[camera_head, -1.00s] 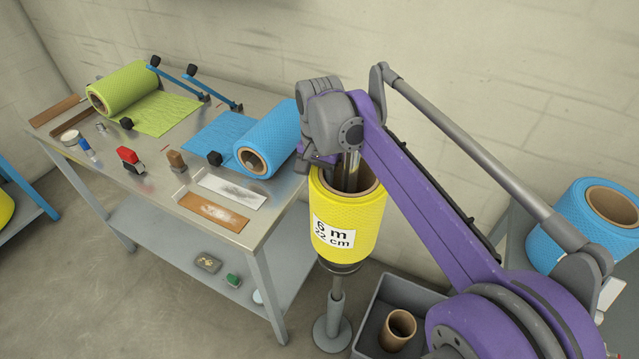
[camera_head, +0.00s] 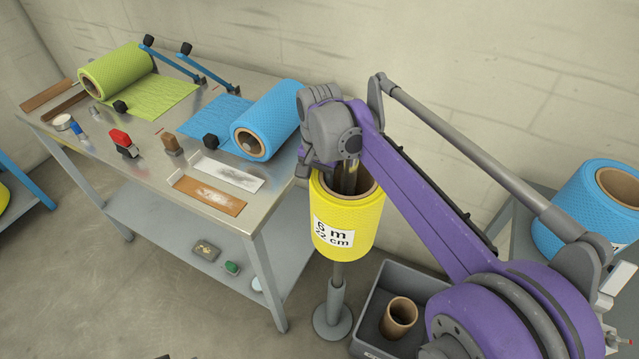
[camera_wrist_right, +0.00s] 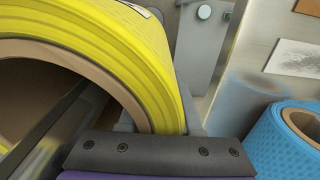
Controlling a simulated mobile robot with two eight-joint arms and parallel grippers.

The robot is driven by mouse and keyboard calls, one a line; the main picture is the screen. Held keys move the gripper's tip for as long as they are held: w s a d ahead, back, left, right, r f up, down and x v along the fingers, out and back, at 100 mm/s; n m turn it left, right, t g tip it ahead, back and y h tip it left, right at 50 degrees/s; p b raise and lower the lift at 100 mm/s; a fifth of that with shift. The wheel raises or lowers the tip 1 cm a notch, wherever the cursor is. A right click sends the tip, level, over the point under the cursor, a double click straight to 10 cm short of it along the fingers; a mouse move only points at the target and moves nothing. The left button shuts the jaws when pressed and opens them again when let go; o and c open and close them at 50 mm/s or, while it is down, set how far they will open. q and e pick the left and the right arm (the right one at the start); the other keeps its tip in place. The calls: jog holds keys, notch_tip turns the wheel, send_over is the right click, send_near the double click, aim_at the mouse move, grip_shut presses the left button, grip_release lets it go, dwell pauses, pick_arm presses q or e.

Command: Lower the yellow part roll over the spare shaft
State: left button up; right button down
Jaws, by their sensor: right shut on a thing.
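The yellow part roll (camera_head: 345,228) hangs upright beside the bench, its label facing me. My right gripper (camera_head: 322,170) is shut on its upper rim, on the side towards the bench. In the right wrist view the yellow roll (camera_wrist_right: 110,45) fills the upper left, with its brown core open. A shiny metal rod (camera_head: 349,178) shows inside the core in the head view; it looks like the spare shaft's top. The roll is around it. Below the roll is the shaft's stand (camera_head: 333,318), a grey post on a round floor base. The roll hides the post's top. My left gripper is out of view.
The metal bench (camera_head: 254,214) stands close left, with a blue roll (camera_head: 268,118) and a green roll (camera_head: 118,72) on it. A grey bin (camera_head: 368,308) with an empty brown core (camera_head: 399,317) stands right of the stand. Another blue roll (camera_head: 580,208) is at far right.

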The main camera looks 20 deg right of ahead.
jog(key=shift+f, duration=0.6)
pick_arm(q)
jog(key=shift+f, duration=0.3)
pick_arm(e)
jog(key=c, duration=0.5)
grip_release()
jog(key=shift+r, duration=0.1)
pick_arm(q)
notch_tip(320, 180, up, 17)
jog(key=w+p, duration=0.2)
jog(key=p, duration=1.2)
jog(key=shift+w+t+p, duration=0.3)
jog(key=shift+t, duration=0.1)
pick_arm(e)
notch_tip(320, 180, up, 30)
jog(key=shift+r, duration=0.15)
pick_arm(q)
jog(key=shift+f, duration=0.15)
